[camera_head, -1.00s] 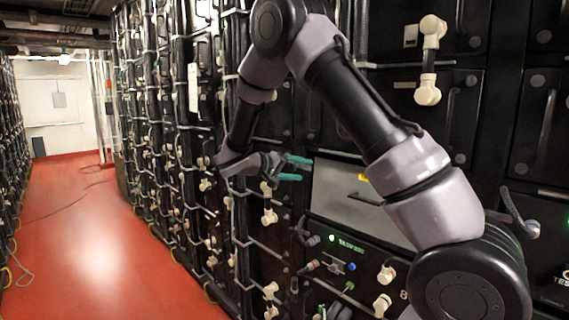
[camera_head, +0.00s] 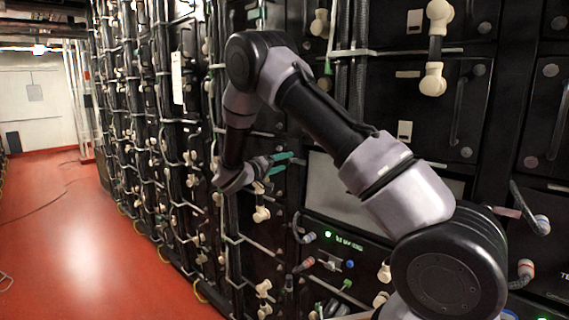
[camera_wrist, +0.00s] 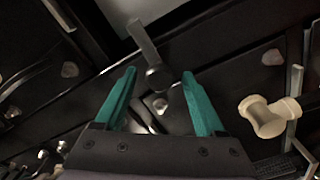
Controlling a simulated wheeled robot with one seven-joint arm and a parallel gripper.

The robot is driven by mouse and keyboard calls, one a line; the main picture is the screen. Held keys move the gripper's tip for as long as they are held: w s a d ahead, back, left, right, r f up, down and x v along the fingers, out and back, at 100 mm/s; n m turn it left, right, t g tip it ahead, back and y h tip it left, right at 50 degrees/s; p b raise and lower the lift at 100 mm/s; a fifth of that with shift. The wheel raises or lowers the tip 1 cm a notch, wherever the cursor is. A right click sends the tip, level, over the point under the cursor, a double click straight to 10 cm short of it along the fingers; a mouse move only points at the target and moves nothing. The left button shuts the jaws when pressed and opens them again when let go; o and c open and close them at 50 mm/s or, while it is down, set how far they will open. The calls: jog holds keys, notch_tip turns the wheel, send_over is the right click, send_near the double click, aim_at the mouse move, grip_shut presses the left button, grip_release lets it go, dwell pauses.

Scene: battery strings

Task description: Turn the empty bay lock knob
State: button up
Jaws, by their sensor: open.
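My gripper (camera_head: 283,163) is open, with teal fingers, at the left of the pale grey empty bay panel (camera_head: 326,182) in the head view. In the wrist view my gripper (camera_wrist: 159,76) shows nothing between its pads. A grey lever with a dark round hub, which looks like the lock knob (camera_wrist: 146,42), stands at and just beyond the fingertips, its hub in line with the gap. The lever slants up and left. I cannot tell whether a finger touches it. The knob is not clear in the head view; my arm covers part of the bay.
A cream cable fitting (camera_wrist: 268,117) sticks out right of my fingers in the wrist view. Black battery units with cables and cream connectors (camera_head: 433,78) fill the rack. A module with a green light (camera_head: 328,234) sits below the bay. The red aisle floor (camera_head: 110,245) is open at left.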

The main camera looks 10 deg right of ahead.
jog(key=shift+w+d, duration=0.3)
jog(key=shift+d, duration=0.15)
grip_shut()
